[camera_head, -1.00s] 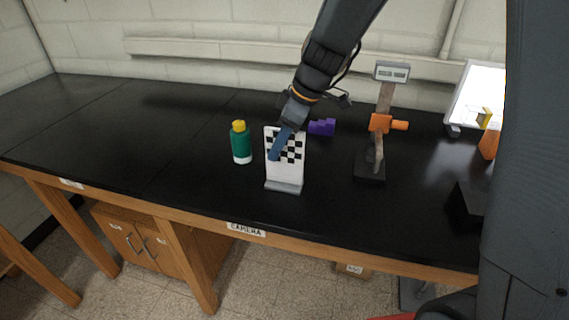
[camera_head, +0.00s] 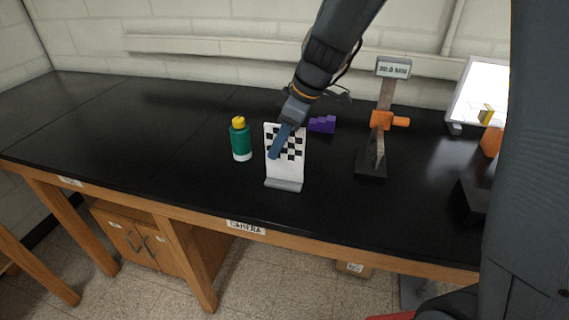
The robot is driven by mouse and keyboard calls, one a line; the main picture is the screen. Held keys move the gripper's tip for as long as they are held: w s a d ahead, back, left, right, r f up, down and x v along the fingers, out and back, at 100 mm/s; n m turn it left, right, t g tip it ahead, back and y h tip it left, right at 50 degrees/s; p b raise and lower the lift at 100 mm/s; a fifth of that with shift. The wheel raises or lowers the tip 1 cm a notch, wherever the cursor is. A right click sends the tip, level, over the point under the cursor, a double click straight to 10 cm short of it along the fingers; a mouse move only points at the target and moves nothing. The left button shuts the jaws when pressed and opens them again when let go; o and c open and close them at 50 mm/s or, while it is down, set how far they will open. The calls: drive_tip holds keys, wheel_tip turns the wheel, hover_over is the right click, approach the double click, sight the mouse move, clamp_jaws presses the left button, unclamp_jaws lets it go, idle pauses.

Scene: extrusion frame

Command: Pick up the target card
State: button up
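The target card (camera_head: 285,170) is white with a black checker pattern on its upper part. It stands upright in a small grey base on the black bench. My gripper (camera_head: 276,152) comes down from the upper right, and its blue finger overlaps the left part of the checker pattern in this view. Only one finger shows clearly. I cannot tell whether the gripper touches the card or is open or shut.
A green bottle with a yellow cap (camera_head: 240,139) stands left of the card. A purple stepped block (camera_head: 322,124) lies behind it. A stand with an orange clamp (camera_head: 381,121) is to the right, and a bright panel (camera_head: 476,92) farther right. The bench's left side is clear.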

drive_tip(key=shift+c, duration=0.2)
clamp_jaws()
idle(1.5)
